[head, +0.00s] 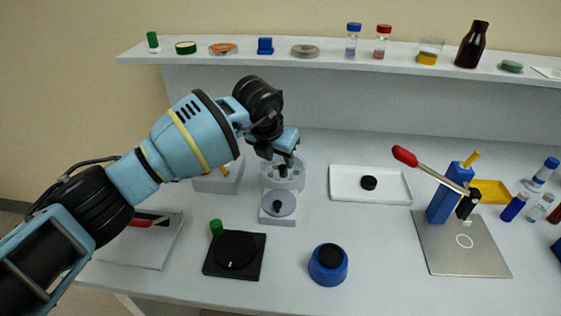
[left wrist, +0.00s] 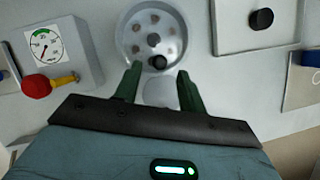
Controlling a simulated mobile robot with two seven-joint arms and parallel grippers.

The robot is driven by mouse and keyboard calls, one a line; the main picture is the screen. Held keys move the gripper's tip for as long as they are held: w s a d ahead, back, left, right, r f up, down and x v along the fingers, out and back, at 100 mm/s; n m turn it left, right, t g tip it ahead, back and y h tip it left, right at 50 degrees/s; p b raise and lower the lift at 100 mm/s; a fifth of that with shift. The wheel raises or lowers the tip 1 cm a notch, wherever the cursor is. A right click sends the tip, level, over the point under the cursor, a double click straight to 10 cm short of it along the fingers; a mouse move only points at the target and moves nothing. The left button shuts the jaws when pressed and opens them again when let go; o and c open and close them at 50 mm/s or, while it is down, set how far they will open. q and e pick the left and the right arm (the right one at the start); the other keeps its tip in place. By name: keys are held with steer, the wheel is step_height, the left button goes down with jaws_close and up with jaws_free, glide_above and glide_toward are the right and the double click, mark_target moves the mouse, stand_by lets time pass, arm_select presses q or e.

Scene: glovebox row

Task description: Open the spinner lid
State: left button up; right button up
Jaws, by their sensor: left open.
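The spinner is a round pale bowl (head: 283,178) at the middle of the bench. In the left wrist view the bowl (left wrist: 130,38) shows a ring of several dark spots around a hub. A grey disc with a black knob (head: 277,205) is just in front of the bowl; I cannot tell whether this disc is its lid or how it is joined. My left gripper (head: 281,158) is open, pointing down over the bowl. In the left wrist view a black knob (left wrist: 158,62) lies between the open fingertips (left wrist: 158,72), with no clear contact. My right gripper is out of view.
A white tray (head: 345,193) with a black cap lies to the right. A black plate device (head: 214,268) and a blue round pot (head: 328,268) stand in front. A red-handled lever press (head: 440,205) is farther right. A gauge box (left wrist: 75,45) is close on the left.

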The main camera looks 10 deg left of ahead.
mark_target(283, 161)
arm_select(q)
steer(key=shift+x, duration=1.4)
steer(key=shift+c, duration=0.2)
jaws_close()
